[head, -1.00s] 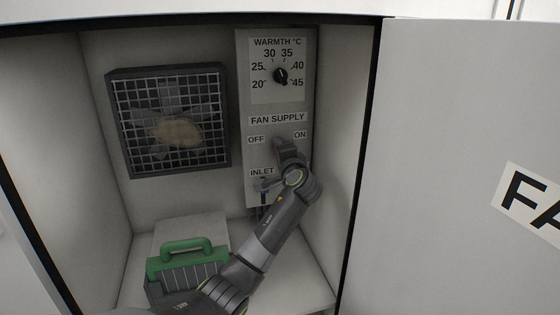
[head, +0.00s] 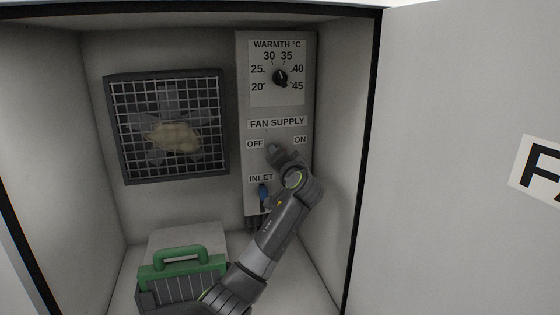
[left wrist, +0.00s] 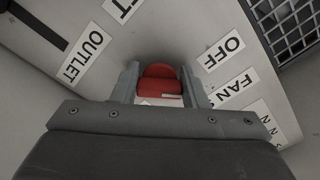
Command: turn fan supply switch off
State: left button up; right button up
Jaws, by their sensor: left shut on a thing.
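The fan supply switch shows in the left wrist view as a red knob (left wrist: 160,80) between my two fingers. In the head view it is hidden behind my left gripper (head: 276,152), which is at the panel (head: 245,105) below the FAN SUPPLY label, between the OFF label (head: 255,144) and the ON label (head: 300,140). My left gripper is shut on the red knob, with one finger on each side. The OFF label (left wrist: 221,50) also shows beside the knob in the left wrist view. My right gripper is not in view.
A warmth dial (head: 280,77) is above. A blue inlet handle (head: 264,191) is below, close to my arm. A caged fan (head: 170,125) is on the back wall. A green-handled box (head: 183,262) stands at lower left. The cabinet door (head: 460,120) is open at right.

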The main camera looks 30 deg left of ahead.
pick_arm(q)
jog(key=shift+f, duration=0.15)
jog(key=o, duration=1)
jog(key=shift+b+v, duration=1.8)
jog(key=shift+v, duration=6.95)
